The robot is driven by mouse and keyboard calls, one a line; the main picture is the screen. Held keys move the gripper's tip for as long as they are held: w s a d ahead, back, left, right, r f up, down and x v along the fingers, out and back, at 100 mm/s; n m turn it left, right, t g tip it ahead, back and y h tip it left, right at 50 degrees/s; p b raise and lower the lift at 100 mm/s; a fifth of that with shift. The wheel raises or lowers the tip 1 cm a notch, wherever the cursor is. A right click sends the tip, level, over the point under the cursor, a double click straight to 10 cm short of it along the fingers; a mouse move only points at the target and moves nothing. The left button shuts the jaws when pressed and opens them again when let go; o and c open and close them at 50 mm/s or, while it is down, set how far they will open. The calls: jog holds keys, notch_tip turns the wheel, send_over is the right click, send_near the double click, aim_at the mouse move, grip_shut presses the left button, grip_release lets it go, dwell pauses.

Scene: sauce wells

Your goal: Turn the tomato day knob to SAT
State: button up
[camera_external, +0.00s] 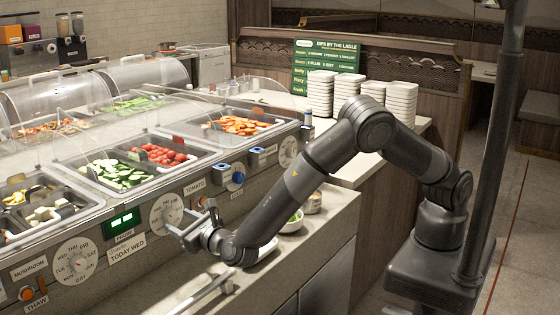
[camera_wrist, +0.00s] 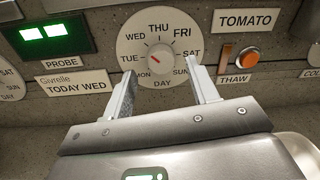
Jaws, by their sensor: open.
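The tomato day knob (camera_wrist: 159,58) is a small grey knob at the centre of a round white day dial (camera_wrist: 178,26). Its red mark points to the left, toward the TUE–WED side; the exact day is hard to tell. SAT stands at the dial's right. The TOMATO label (camera_wrist: 248,20) is right of the dial. In the external view the dial (camera_external: 166,213) is on the counter front. My gripper (camera_wrist: 161,72) is open, its fingertips spread left and right of the knob in the picture, with nothing held. Whether they touch the dial cannot be told. It also shows in the external view (camera_external: 190,217).
An orange THAW button (camera_wrist: 248,57) sits right of the dial. A green-lit PROBE display (camera_wrist: 45,33) and a TODAY WED label (camera_wrist: 77,86) are at its left. Another day dial (camera_external: 74,263) is farther left. A bowl (camera_external: 292,220) stands on the ledge below.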

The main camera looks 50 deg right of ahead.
aim_at(172, 217)
jog(key=shift+w+d, duration=0.1)
jog(key=shift+w, duration=1.45)
jog(key=shift+c, duration=0.2)
jog(key=c, duration=0.9)
